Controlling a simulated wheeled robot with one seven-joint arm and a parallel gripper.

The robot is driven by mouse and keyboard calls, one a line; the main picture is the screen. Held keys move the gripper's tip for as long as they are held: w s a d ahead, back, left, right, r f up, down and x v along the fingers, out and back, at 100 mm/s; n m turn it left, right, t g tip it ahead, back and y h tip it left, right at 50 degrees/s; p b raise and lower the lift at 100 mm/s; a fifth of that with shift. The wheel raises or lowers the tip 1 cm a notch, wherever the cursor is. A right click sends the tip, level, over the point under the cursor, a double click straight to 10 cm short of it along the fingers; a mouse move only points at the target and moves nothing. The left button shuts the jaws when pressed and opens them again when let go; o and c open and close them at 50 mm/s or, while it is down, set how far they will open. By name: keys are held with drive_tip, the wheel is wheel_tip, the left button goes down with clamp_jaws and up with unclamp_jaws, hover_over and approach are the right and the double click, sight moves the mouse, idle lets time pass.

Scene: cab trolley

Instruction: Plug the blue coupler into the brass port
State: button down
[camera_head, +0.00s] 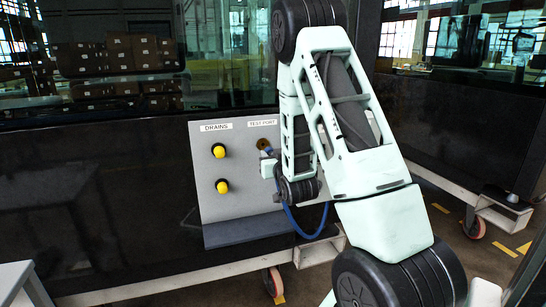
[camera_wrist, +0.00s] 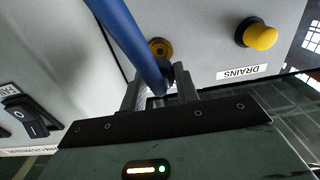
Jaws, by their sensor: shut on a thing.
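The brass port (camera_head: 263,144) is on the grey panel under the "TEST PORT" label. In the wrist view it is a brass ring (camera_wrist: 160,46) with a dark centre. My gripper (camera_head: 267,160) is close in front of the panel at the port. Its fingers (camera_wrist: 158,82) are shut on the blue coupler (camera_wrist: 167,74), which is mostly hidden by the fingers and the hose. The blue hose (camera_wrist: 130,38) crosses the wrist view and hangs in a loop below the gripper in the head view (camera_head: 305,233). Whether the coupler touches the port cannot be told.
Two yellow knobs (camera_head: 218,151) (camera_head: 222,186) sit left of the port under the "DRAINS" label. A dark ledge (camera_head: 245,230) runs along the panel's bottom. A black rocker switch (camera_wrist: 38,122) shows at the wrist view's left.

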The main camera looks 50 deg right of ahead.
sight(268, 150)
drive_tip(key=shift+p+x, duration=0.55)
drive_tip(key=shift+x, duration=1.55)
drive_tip(key=shift+b, duration=0.9)
idle(0.5)
drive_tip(key=shift+w+d, duration=0.25)
drive_tip(key=shift+w, duration=0.15)
idle(0.4)
drive_tip(key=c, duration=1)
unclamp_jaws()
drive_tip(key=shift+o, duration=0.2)
